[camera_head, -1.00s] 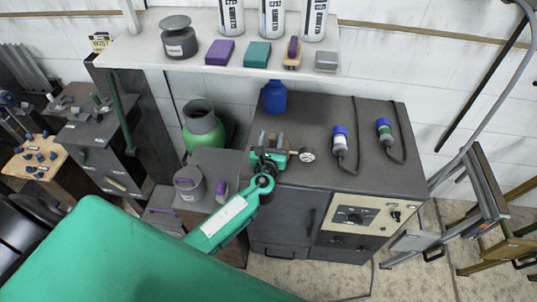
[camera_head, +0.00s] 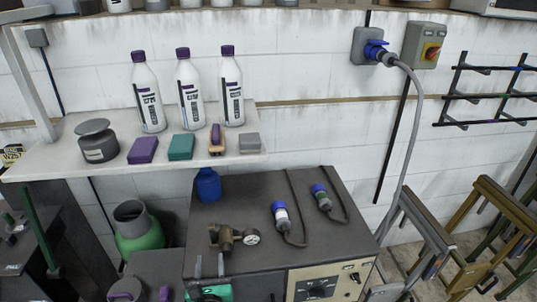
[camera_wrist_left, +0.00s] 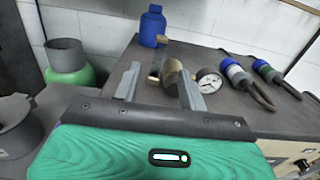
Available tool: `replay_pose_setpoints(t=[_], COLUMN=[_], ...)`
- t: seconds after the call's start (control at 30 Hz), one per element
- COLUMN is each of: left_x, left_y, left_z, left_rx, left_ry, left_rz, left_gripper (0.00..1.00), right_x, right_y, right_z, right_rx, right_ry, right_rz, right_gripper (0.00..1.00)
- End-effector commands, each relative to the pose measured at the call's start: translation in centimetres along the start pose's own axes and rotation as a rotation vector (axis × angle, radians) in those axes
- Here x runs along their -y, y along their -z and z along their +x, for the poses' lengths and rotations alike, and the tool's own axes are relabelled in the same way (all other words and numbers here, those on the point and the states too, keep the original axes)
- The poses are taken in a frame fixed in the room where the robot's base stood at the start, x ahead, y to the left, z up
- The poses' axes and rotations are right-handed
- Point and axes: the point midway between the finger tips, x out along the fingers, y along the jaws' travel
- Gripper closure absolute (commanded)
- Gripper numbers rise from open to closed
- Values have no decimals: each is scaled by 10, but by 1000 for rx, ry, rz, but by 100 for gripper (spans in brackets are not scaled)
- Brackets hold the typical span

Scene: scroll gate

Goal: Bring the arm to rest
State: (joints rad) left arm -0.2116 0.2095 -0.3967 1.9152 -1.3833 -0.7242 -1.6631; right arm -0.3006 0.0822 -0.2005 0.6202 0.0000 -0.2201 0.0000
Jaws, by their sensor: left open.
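My left gripper (camera_head: 209,266) shows at the bottom of the head view, its green body cut off by the frame edge. Its two grey fingers point toward the dark cabinet top and are apart with nothing held. In the left wrist view the open fingers (camera_wrist_left: 159,88) stand on either side of a brass fitting (camera_wrist_left: 173,76) with a round gauge (camera_wrist_left: 209,80). In the head view the brass fitting (camera_head: 225,237) lies just beyond the fingertips, and a gap shows between them. My right gripper is not in view.
The dark cabinet (camera_head: 260,200) also carries two blue-capped connectors (camera_head: 281,213) with cables and a blue bottle (camera_head: 207,184). A green cylinder (camera_head: 140,233) stands left. A shelf (camera_head: 60,160) with bottles is behind. Metal stands (camera_head: 430,225) are at right.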

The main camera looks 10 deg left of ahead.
Motion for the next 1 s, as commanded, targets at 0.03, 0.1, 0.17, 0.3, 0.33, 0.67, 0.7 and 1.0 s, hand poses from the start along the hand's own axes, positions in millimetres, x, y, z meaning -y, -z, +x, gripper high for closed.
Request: replay_pose_setpoints(t=[0.03,0.1,0.17,0.3,0.33,0.67,0.7,1.0], left_x=[-1,-7,-16,-49,-56,-92,-91,-83], left_y=[0,1,3,14,18,52,53,50], left_z=[0,-3,-7,-28,-34,-129,-140,-203], left_rx=[-4,-23,-53,-163,-191,-400,-415,-466], left_ry=[-5,-26,-64,-230,-276,-899,-972,-1410], left_rz=[-14,-78,-184,-603,-710,-1720,-1801,-2157], left_gripper=[58,58,58,58,58,58,58,58], right_x=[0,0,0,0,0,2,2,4], right_y=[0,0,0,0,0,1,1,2], right_z=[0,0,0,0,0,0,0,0], right_rx=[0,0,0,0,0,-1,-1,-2], right_ry=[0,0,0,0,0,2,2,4], right_rz=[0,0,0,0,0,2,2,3], right_gripper=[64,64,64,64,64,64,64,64])
